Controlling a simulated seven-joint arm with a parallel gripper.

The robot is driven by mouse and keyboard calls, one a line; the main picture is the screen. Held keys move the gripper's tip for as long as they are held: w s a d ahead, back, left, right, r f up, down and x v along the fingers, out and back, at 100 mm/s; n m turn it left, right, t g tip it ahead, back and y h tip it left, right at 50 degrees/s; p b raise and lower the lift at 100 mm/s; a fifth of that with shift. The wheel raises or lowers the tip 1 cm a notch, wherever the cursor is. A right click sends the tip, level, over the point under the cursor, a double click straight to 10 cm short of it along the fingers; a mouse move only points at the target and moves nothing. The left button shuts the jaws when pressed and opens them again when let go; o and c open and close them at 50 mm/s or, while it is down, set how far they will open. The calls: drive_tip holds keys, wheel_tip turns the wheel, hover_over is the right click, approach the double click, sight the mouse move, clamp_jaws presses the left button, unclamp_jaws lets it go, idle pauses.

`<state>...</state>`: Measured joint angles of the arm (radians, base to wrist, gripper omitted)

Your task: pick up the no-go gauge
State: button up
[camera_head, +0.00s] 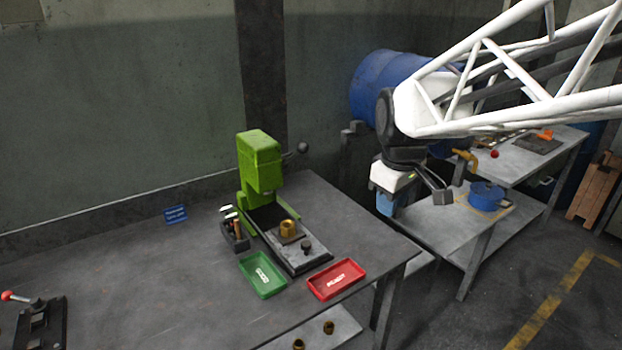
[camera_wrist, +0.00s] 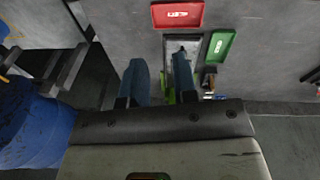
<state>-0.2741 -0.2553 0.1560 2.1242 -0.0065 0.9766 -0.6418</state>
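A small dark holder (camera_head: 236,238) stands on the bench at the left side of the green press, with several slim tools (camera_head: 229,212) upright in it. They have light metal tops, and one has a copper-coloured part. I cannot tell which of them is the no-go gauge. The holder also shows small in the wrist view (camera_wrist: 209,84), beyond the fingers. My gripper (camera_wrist: 158,68) is open, with two blue fingers apart and nothing between them. In the head view my gripper (camera_head: 387,204) hangs off the bench's right end, well away from the holder.
The green press (camera_head: 260,165) has a brass part (camera_head: 288,228) on its base plate. A green tray (camera_head: 262,275) and a red tray (camera_head: 336,279) lie in front. A lower table with a blue pot (camera_head: 487,196) and a blue drum (camera_head: 375,85) are at right. The left bench is mostly clear.

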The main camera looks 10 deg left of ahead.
drive_tip(key=w+a+f+n, duration=0.2)
drive_tip(key=w+a+n, duration=0.3)
drive_tip(key=w+a, duration=0.45)
drive_tip(key=n+g, duration=0.2)
drive_tip(key=n, duration=0.9)
hover_over(231, 215)
drive_tip(key=f, duration=1.2)
drive_tip(key=shift+w+d+f, duration=0.1)
drive_tip(key=shift+d+f, duration=0.15)
drive_tip(key=shift+f, duration=0.15)
drive_tip(key=shift+a+f, duration=0.15)
drive_tip(key=shift+a, duration=0.2)
drive_tip(key=shift+f, duration=0.1)
drive_tip(key=shift+f, duration=1.25)
drive_tip(key=shift+d+f, duration=0.2)
drive_tip(key=shift+f, duration=2.4)
